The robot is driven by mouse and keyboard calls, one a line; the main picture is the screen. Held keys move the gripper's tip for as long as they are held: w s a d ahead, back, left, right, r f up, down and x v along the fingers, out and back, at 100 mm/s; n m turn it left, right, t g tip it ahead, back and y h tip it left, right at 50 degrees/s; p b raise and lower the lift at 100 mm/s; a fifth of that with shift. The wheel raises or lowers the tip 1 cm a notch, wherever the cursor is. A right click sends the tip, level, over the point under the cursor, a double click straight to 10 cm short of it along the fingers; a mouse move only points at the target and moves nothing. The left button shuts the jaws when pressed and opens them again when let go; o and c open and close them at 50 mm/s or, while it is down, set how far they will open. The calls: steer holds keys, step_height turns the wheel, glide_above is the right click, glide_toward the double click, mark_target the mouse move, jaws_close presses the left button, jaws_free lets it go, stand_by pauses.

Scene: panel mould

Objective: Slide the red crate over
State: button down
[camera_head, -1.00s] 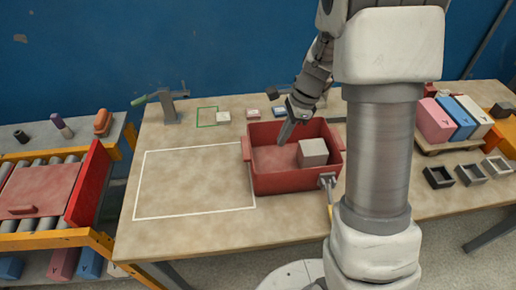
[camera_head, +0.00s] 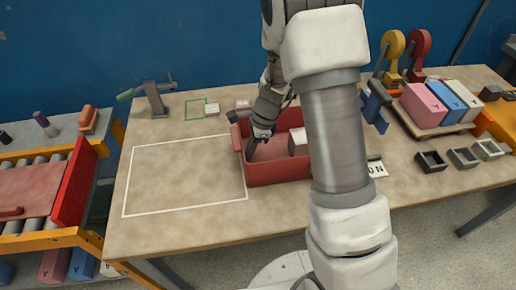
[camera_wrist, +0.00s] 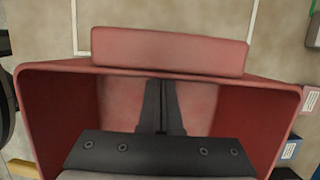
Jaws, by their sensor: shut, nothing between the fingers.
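The red crate (camera_head: 275,173) stands on the workbench, its left side close against the right line of a white outlined rectangle (camera_head: 183,207). A pale block (camera_head: 298,142) lies inside the crate, partly hidden by my arm. My gripper (camera_head: 251,151) reaches down into the crate near its left wall, by the left handle. In the wrist view, my gripper (camera_wrist: 162,105) has its fingers together and empty, pointing at the wall of the red crate (camera_wrist: 50,100) below the handle. I cannot tell whether the fingertips touch that wall. My arm hides the crate's right end.
The outlined rectangle is empty. A clamp-like tool (camera_head: 155,98) stands behind it. A green outline (camera_head: 196,109) and small boxes lie at the back. Coloured boxes (camera_head: 424,105) and small open trays (camera_head: 431,161) are at right. A roller conveyor (camera_head: 40,185) stands at left.

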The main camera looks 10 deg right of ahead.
steer(key=shift+a, duration=0.1)
steer(key=a+p, duration=1)
steer(key=a, duration=1.9)
steer(key=shift+a, duration=0.25)
